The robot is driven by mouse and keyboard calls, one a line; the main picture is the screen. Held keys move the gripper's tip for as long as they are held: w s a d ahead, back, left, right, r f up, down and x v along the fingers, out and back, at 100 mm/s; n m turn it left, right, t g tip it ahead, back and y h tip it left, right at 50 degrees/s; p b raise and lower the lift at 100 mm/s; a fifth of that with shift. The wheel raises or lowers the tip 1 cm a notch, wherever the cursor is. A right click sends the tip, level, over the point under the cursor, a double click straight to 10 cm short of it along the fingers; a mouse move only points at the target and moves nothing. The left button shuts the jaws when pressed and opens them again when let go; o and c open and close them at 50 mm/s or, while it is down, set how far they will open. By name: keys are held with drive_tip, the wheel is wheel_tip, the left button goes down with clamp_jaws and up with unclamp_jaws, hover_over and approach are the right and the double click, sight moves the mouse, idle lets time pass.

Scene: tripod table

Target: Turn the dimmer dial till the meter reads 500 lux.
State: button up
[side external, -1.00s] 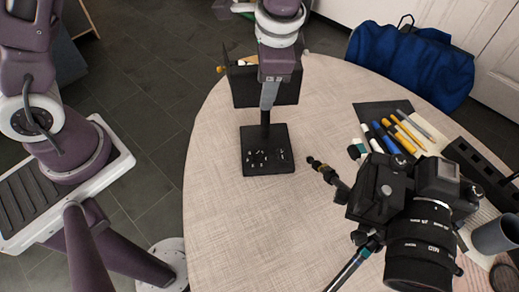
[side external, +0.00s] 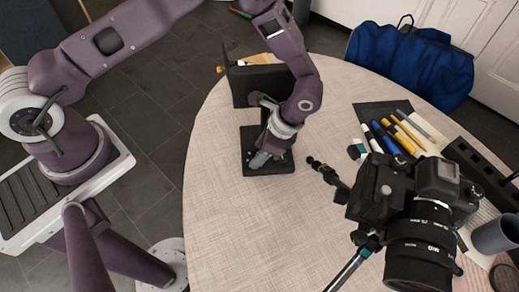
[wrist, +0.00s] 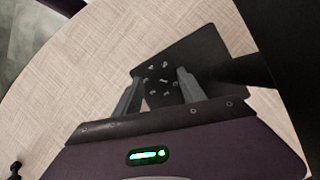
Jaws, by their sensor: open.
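A black square plate (side external: 249,139) with small white marks lies flat on the table; it also shows in the wrist view (wrist: 205,45). The marks form a rough ring there, but a separate dial knob is hard to make out. My gripper (wrist: 158,76) is open, its two grey fingers apart over the marked area with nothing between them. In the side view my gripper (side external: 262,157) hides much of the plate; contact cannot be told. A dark upright panel (side external: 250,90) stands behind the plate. No lux reading is visible.
A camera on a tripod (side external: 405,205) stands at the front right. Pens (side external: 393,134), a grey cup (side external: 497,235) and a black slotted block (side external: 480,170) lie to the right. A blue bag (side external: 410,62) is behind the table. The table's left and front are clear.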

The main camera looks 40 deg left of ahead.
drive_tip(key=shift+c, duration=0.5)
clamp_jaws()
